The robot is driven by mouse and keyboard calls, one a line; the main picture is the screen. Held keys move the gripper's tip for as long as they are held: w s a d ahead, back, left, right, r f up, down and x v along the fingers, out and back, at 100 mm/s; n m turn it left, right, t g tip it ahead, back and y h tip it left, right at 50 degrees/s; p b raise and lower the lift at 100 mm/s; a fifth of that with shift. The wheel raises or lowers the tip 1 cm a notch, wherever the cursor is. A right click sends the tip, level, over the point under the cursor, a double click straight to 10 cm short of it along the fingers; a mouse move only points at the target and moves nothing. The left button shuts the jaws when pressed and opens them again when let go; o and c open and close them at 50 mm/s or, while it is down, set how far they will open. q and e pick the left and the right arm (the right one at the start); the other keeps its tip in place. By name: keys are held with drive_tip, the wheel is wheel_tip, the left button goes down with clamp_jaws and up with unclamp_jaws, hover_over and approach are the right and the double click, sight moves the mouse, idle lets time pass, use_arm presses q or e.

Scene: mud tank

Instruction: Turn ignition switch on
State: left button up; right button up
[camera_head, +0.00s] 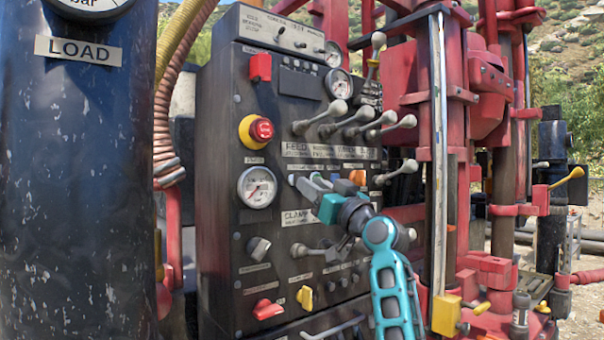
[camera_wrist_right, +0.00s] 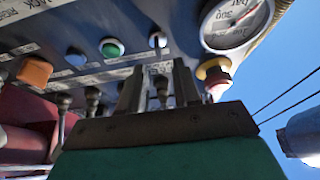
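The black control panel (camera_head: 222,200) stands in the middle of the head view. A small silver switch (camera_head: 292,180) sits on it right of the lower gauge; its label is too small to read, so I cannot confirm it is the ignition switch. In the wrist view the silver switch (camera_wrist_right: 158,40) shows just beyond the fingertips, beside a green button (camera_wrist_right: 110,47). My right gripper (camera_head: 312,182) is in front of the panel, pointing at this switch. Its fingers (camera_wrist_right: 158,85) are apart with nothing held between them. My left gripper is not in view.
Several levers (camera_head: 365,122) stick out above my right gripper. A red-and-yellow button (camera_head: 255,131), a gauge (camera_head: 257,187) and an orange button (camera_head: 357,177) are near. A dark tank (camera_head: 80,190) stands at left, red machinery (camera_head: 470,110) at right.

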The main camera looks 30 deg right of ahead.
sight(296, 180)
drive_tip(key=shift+p+x, duration=0.45)
drive_tip(key=shift+x, duration=1.95)
drive_tip(key=shift+c, duration=0.2)
clamp_jaws()
